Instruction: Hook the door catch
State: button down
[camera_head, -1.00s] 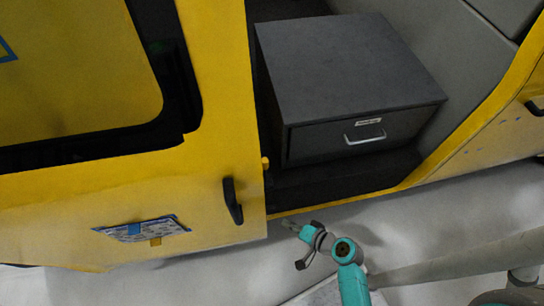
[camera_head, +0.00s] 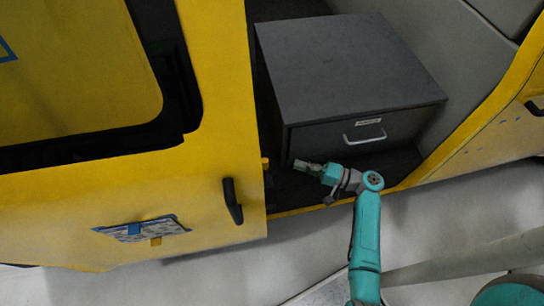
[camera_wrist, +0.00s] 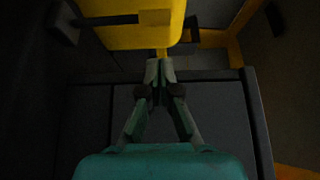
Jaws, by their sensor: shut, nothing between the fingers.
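The yellow door (camera_head: 217,120) stands at the left of the opening, with a black handle (camera_head: 232,201) on its outer face. A small yellow catch (camera_head: 265,163) sticks out from the door's edge. My gripper (camera_head: 299,164) is shut and empty, in the opening just right of the catch, with a gap between them. In the wrist view, the fingertips (camera_wrist: 159,71) point at a thin yellow piece (camera_wrist: 162,53) below the door's edge (camera_wrist: 130,38); it looks like the catch. That view is dark, and I cannot tell whether they touch.
A grey drawer cabinet (camera_head: 345,70) with a metal handle (camera_head: 365,136) stands inside the opening, close behind my gripper. The yellow sill (camera_head: 300,209) runs below my arm. The pale floor (camera_head: 220,275) in front is clear at the left.

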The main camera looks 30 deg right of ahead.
jog(key=x, duration=1)
dwell(0.3)
jog(key=shift+s+f, duration=0.1)
jog(key=s+a+f+n+y, duration=0.1)
jog(key=s+f+n, duration=0.1)
jog(key=s, duration=0.3)
jog(key=s+a+f+n+t+y, duration=0.1)
jog(key=s+a+f+n, duration=0.1)
jog(key=s+n, duration=0.2)
jog(key=shift+s+y, duration=0.4)
jog(key=shift+s, duration=0.45)
